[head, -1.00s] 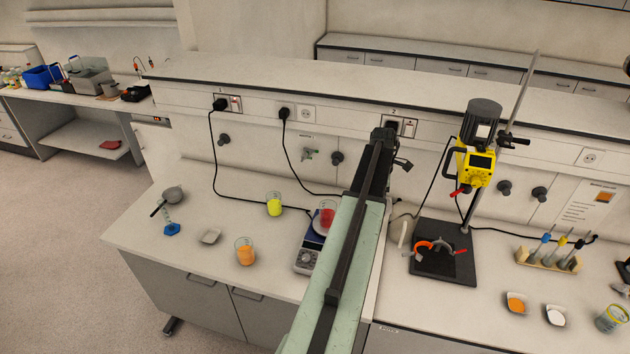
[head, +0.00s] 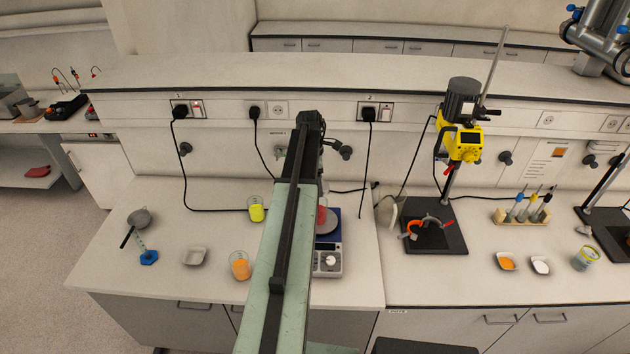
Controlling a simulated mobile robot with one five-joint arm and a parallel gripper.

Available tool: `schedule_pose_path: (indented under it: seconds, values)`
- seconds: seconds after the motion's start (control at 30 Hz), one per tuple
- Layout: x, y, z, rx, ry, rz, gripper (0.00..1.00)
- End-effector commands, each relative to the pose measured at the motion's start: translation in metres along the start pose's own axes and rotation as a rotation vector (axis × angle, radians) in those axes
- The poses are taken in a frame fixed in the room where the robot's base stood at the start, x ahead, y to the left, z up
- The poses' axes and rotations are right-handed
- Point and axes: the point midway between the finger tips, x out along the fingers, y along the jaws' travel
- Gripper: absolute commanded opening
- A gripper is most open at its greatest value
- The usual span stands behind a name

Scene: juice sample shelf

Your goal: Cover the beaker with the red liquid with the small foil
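The beaker with the red liquid (head: 321,214) stands on the pan of the blue and grey scale (head: 330,262). My arm hides most of it, and only a red strip shows at the arm's right edge. My gripper (head: 336,146) is at the far end of the arm, dark and small, in the picture above the beaker. Its fingers are not clear, so I cannot tell whether it is open or shut. I cannot make out the small foil in this view.
A beaker with yellow liquid (head: 256,211) and one with orange liquid (head: 240,267) stand left of my arm. A weighing dish (head: 195,257) lies further left. A stirrer stand (head: 434,238) is at right. Cables hang along the back wall.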

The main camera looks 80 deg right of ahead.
Motion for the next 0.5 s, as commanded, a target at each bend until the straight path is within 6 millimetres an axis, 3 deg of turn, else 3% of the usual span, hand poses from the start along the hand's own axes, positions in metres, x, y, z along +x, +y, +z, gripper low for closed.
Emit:
schedule_pose_path:
  seconds: [0.27, 0.5]
  values:
    - [0.01, 0.0, -0.002, -0.001, 0.0, 0.0, 0.34]
    - [0.032, 0.0, -0.005, -0.002, 0.0, 0.0, 0.34]
